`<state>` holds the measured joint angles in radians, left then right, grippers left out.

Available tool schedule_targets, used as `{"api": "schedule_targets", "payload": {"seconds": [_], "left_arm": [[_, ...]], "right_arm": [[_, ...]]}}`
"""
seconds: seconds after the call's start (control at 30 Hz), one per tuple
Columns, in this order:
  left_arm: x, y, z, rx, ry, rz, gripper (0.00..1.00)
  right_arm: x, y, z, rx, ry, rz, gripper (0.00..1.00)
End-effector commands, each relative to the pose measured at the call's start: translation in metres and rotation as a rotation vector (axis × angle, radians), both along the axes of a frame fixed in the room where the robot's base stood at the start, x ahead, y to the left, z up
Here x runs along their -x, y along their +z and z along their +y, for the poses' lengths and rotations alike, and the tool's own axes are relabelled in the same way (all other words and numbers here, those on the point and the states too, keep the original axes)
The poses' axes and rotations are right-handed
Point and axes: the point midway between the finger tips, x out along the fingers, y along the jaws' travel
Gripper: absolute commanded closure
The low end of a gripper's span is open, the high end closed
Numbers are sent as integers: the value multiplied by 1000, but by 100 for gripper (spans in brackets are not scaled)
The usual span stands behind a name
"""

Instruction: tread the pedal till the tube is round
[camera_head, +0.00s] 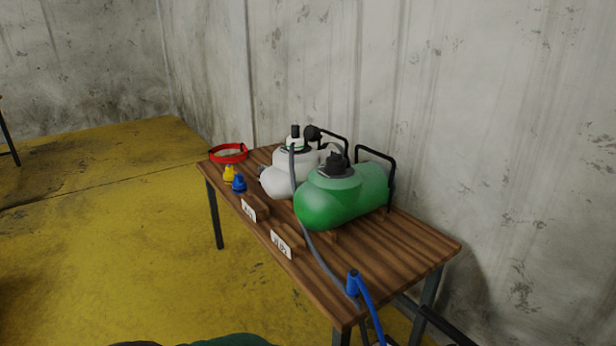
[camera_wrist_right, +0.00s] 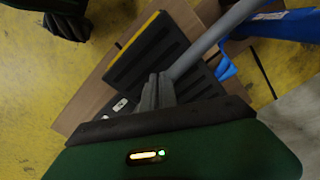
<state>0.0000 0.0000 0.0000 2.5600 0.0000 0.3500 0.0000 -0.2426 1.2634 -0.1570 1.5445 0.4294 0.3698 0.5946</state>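A dark ribbed pedal (camera_wrist_right: 150,52) with a yellow edge lies on a wooden board in the right wrist view. My right gripper (camera_wrist_right: 158,84) is over the pedal's near edge, its fingers close together with nothing visible between them. I cannot tell whether it touches the pedal. A grey hose (camera_head: 313,250) runs from the white tube's top fitting to the bench's front right corner; a grey hose (camera_wrist_right: 215,38) also shows beside the pedal. My left gripper is not identifiable.
The wooden bench (camera_head: 415,245) stands against a pale wall. It bears a red ring (camera_head: 229,153), a yellow piece (camera_head: 229,173), a blue piece (camera_head: 239,183) and two white labels. A blue part (camera_head: 363,290) is at its front right corner.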

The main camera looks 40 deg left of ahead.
Motion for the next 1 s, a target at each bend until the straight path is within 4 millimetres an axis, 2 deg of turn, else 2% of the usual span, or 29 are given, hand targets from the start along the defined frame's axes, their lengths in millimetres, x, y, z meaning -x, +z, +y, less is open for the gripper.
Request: {"api": "schedule_targets", "payload": {"seconds": [0.03, 0.17, 0.27, 0.6, 1.0], "left_arm": [[0, -8, 0, 0, 0, 0, 45], [0, -14, 0, 0, 0, 0, 45], [0, -6, 0, 0, 0, 0, 45], [0, 57, 0, 0, 0, -1, 45], [0, 54, 0, 0, 0, 0, 45]], "right_arm": [[-2, -10, -2, 2, -1, -5, 100], [-2, -19, -2, 3, -1, -6, 100], [-2, -9, -2, 3, -1, -7, 100], [-1, 62, -1, 1, 0, -3, 100], [-1, 61, -1, 1, 0, -3, 100]]}}
